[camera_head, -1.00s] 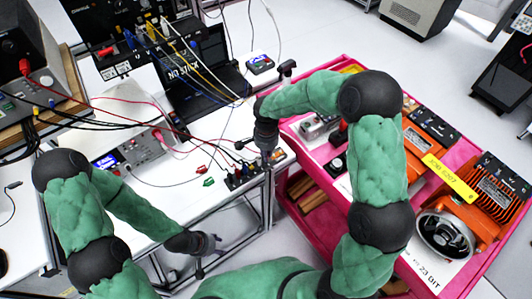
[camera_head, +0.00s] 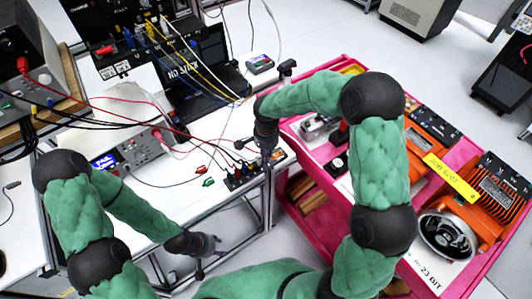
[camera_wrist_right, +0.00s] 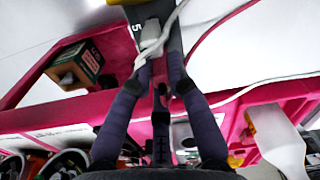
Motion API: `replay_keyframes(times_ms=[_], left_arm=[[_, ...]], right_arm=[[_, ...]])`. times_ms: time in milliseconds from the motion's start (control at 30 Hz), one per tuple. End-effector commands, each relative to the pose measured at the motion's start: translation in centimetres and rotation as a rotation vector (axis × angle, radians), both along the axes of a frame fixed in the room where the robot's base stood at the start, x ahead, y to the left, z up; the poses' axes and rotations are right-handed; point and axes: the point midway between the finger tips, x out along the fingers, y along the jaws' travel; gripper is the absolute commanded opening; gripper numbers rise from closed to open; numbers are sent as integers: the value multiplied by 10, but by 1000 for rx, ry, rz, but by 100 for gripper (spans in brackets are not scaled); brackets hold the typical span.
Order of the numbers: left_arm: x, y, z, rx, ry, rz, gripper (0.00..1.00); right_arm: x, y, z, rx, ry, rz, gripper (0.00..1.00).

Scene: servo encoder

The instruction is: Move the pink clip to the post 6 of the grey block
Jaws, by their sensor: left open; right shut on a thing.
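My right gripper (camera_head: 267,152) reaches down at the front right corner of the white table, beside the small block with dark posts (camera_head: 243,176). A grey surface marked 5 (camera_wrist_right: 134,28) lies just beyond the fingertips. The post numbers are too small to read in the head view. My left gripper (camera_head: 208,245) is open and empty, low in front of the table.
A red clip (camera_head: 201,169) and a green clip (camera_head: 208,182) lie on the white table (camera_head: 175,205) left of the block. A power supply (camera_head: 130,140) with leads and a laptop (camera_head: 200,80) stand behind. A pink cart (camera_head: 300,235) with orange devices stands at the right.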

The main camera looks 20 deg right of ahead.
Motion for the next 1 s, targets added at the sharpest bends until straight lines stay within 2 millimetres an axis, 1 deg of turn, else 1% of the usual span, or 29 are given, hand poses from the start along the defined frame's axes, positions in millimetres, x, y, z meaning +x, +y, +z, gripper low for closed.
replay_keyframes(times_ms=[633,667,700,733,767,1000], left_arm=[[0,0,-3,0,0,0,46],[0,0,-3,0,0,0,46],[0,0,-3,0,0,0,46],[0,0,-3,0,0,0,46],[0,0,-3,0,0,0,46],[0,0,-3,0,0,0,46]], right_arm=[[0,0,-3,0,0,0,0],[0,0,-3,0,0,0,21],[0,0,-3,0,0,0,32],[0,0,-3,0,0,0,40],[0,0,-3,-1,1,0,45],[0,0,-3,-1,1,0,45]])
